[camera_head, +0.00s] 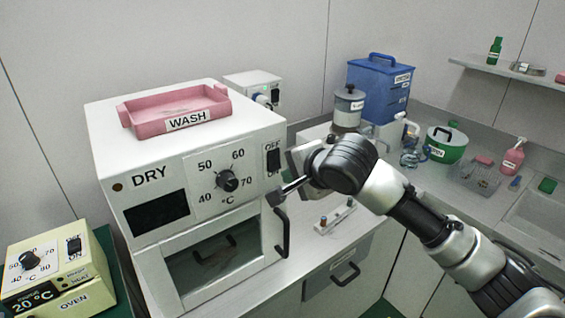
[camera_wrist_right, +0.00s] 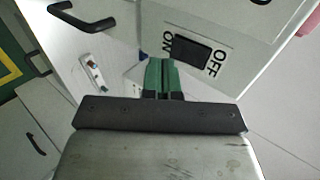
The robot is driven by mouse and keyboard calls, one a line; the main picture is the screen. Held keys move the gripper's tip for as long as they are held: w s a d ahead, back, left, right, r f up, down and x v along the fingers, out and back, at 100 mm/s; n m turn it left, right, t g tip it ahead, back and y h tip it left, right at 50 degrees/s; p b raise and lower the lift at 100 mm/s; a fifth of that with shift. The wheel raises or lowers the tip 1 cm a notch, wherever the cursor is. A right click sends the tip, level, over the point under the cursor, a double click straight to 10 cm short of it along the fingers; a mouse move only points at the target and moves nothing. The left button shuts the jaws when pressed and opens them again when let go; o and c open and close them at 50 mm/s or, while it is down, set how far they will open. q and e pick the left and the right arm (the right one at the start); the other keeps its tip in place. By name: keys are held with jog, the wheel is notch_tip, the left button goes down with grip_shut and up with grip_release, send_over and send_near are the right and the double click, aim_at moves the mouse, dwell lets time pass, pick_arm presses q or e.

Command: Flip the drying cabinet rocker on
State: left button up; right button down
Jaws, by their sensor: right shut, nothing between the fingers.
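The white drying cabinet (camera_head: 150,225), marked DRY, stands on the counter. Its black rocker (camera_head: 273,160) sits at the right of the front panel, with OFF above and ON below. The rocker also shows in the right wrist view (camera_wrist_right: 190,52); I cannot tell which way it is tilted. My right gripper (camera_head: 275,197) is shut and empty, just below the rocker in the head view. In the right wrist view its green fingertips (camera_wrist_right: 163,66) are near the ON end; I cannot tell whether they touch the panel. My left gripper is out of view.
A pink WASH tray (camera_head: 178,112) lies on top of the cabinet. The cabinet's door handle (camera_head: 280,232) sticks out just below my right gripper. A cream oven (camera_head: 50,268) stands at left. A blue container (camera_head: 375,90) and green pot (camera_head: 445,145) stand behind my right arm.

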aim_at(275, 167)
jog(key=w+a, duration=0.2)
jog(key=shift+w+p, duration=0.3)
jog(key=shift+p, duration=0.1)
jog(key=shift+w+f, duration=0.1)
jog(key=shift+a+f+b, duration=0.15)
jog(key=shift+f+b, duration=0.05)
jog(key=shift+b, duration=0.1)
jog(key=shift+r, duration=0.3)
